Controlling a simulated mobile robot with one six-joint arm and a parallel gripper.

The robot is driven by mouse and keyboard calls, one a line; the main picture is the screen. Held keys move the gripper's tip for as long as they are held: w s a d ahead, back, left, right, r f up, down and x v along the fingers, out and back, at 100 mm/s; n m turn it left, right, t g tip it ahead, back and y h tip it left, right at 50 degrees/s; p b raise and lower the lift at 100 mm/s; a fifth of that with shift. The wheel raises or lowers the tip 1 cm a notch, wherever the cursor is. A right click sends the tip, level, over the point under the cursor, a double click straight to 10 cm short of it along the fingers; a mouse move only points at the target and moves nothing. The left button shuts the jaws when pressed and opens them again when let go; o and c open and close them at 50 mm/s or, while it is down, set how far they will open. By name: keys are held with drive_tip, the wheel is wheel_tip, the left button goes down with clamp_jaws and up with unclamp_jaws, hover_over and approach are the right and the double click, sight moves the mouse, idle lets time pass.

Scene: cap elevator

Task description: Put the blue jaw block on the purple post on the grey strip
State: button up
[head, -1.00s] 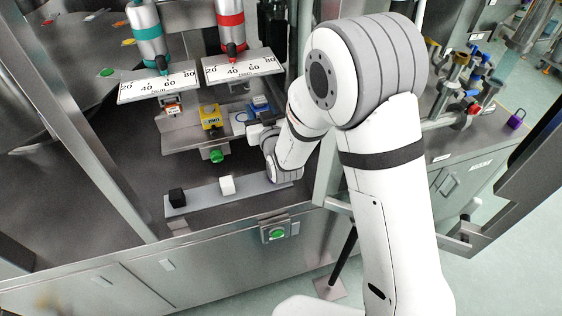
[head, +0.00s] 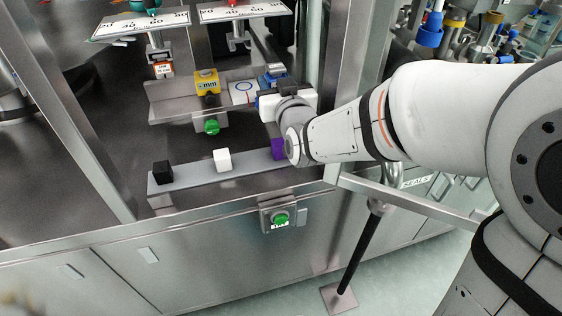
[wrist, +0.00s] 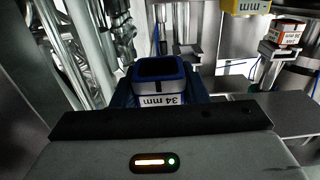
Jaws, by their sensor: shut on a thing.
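The blue jaw block (wrist: 160,72) with a white "34 mm" label sits between the jaws of my gripper (wrist: 160,98) in the wrist view. In the head view the block (head: 273,78) shows just beyond my gripper (head: 275,90), which is shut on it and points away from me at the right end of the shelf. I cannot tell whether the block is clear of the shelf. The purple post (head: 278,148) stands at the right end of the grey strip (head: 190,177), nearer than the gripper, partly covered by my wrist.
A white post (head: 222,160) and a black post (head: 163,172) stand on the strip. A yellow jaw block (head: 206,82) and a green knob (head: 211,127) are at the shelf (head: 165,108). A metal frame upright (head: 345,60) stands right of the gripper.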

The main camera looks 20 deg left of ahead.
sight(280, 141)
drive_tip(key=shift+s+d+f+b, duration=0.45)
drive_tip(key=shift+s+b, duration=0.15)
drive_tip(key=shift+b, duration=0.15)
drive_tip(key=shift+s+d+f, duration=0.1)
drive_tip(key=shift+s, duration=0.05)
wheel_tip(280, 141, down, 10)
drive_tip(key=shift+r+b, duration=0.25)
drive_tip(key=shift+b, duration=0.95)
drive_tip(key=shift+f+b, duration=0.3)
drive_tip(key=shift+b, duration=0.15)
drive_tip(key=shift+f+b, duration=0.3)
drive_tip(key=shift+b, duration=0.2)
